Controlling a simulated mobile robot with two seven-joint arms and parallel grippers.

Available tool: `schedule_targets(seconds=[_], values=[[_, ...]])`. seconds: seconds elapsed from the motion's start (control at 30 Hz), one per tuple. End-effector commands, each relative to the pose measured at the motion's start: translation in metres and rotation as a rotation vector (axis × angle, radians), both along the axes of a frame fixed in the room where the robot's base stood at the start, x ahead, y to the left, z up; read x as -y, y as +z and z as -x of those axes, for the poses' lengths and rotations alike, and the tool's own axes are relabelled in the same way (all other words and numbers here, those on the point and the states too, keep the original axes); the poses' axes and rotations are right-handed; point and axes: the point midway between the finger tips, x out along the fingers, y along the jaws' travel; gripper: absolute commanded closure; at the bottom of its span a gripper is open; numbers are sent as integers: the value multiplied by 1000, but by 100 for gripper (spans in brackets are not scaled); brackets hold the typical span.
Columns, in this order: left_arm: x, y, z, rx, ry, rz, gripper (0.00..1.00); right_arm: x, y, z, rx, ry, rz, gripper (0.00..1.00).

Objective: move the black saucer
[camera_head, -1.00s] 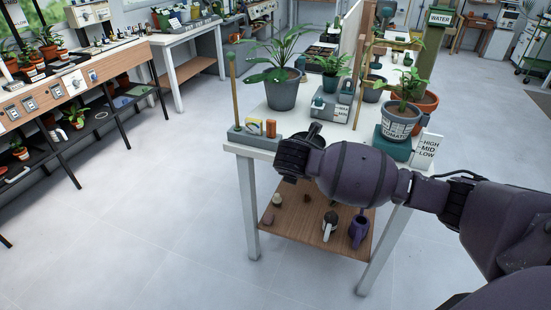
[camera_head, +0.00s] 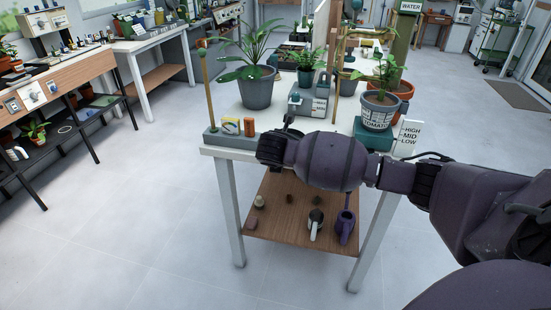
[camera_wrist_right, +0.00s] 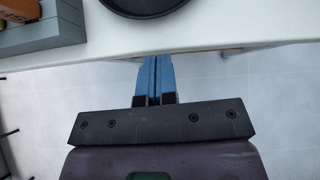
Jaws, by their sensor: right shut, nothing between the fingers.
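The black saucer (camera_wrist_right: 145,7) lies on the white table top (camera_wrist_right: 215,25) near its front edge; the wrist view cuts off its far part. In the head view my right wrist mostly hides that spot. My right gripper (camera_wrist_right: 155,60) has its blue fingers together and empty, at the table's edge just short of the saucer and apart from it in the picture. In the head view my right arm reaches in from the right and its fingertips are hidden. My left gripper is not in view.
A grey tray with small boxes (camera_head: 231,126) stands left of the saucer. A grey-potted plant (camera_head: 257,90), a tomato pot (camera_head: 378,108) and a level card (camera_head: 408,138) stand on the table. Floor is clear in front.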

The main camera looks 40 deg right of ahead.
Motion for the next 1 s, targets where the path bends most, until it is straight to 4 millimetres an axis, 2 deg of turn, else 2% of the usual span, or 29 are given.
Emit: schedule_targets(seconds=[0.2,0.77,0.87,1.0], values=[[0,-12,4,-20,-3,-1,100,20,0,-19,1,-2,0,100],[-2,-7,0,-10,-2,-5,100,28,4,-26,4,-1,0,100],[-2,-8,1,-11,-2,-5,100,33,5,-31,5,-3,1,100],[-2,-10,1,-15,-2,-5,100,49,5,-47,5,-3,1,100]])
